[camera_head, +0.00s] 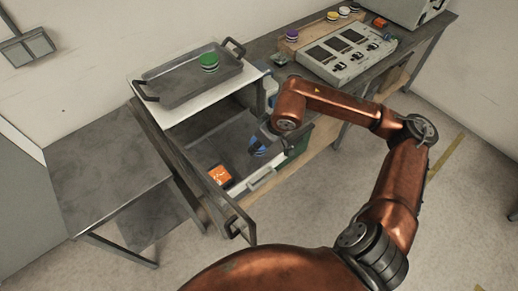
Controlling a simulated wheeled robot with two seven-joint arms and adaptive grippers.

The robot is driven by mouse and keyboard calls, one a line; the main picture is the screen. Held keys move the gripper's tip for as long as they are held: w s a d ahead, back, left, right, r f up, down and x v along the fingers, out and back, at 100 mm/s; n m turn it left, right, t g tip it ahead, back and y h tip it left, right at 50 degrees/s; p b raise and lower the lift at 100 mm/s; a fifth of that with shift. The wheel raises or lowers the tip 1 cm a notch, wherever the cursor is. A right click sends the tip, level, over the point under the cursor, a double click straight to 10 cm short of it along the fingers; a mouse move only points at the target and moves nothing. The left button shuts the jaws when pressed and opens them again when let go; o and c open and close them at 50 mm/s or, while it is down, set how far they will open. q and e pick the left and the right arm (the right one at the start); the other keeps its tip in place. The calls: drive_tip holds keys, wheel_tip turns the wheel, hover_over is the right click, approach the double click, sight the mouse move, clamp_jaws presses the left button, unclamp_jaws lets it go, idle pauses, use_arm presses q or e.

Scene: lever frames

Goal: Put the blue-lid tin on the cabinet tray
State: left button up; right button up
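The cabinet tray (180,94) is a dark metal tray with two handles on the white cabinet top (197,106). A green-lid tin (209,62) stands on the tray towards its back right. My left gripper is not in view.
An orange box (220,177) lies in the cabinet left of my gripper. The cabinet door (202,183) stands open at the left front. A bare metal table (105,168) is at left. The back bench holds a control panel (346,50) and several tins, including a purple-lid one (292,34).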

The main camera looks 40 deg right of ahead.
sight(260, 150)
drive_tip(key=f, duration=0.4)
drive_tip(key=shift+w+d+f+b, duration=0.1)
drive_tip(key=shift+w+d+b, duration=0.15)
drive_tip(key=shift+w+b, duration=0.1)
drive_tip(key=shift+f, duration=0.1)
drive_tip(key=o, duration=1.2)
drive_tip(key=shift+o, duration=0.2)
drive_tip(key=shift+r, duration=0.3)
drive_tip(key=a+p+v, duration=0.1)
drive_tip(key=p+v, duration=0.1)
drive_tip(key=v, duration=0.9)
drive_tip(key=shift+s+d+r, duration=0.25)
drive_tip(key=shift+d+r, duration=0.1)
drive_tip(key=shift+d, duration=0.15)
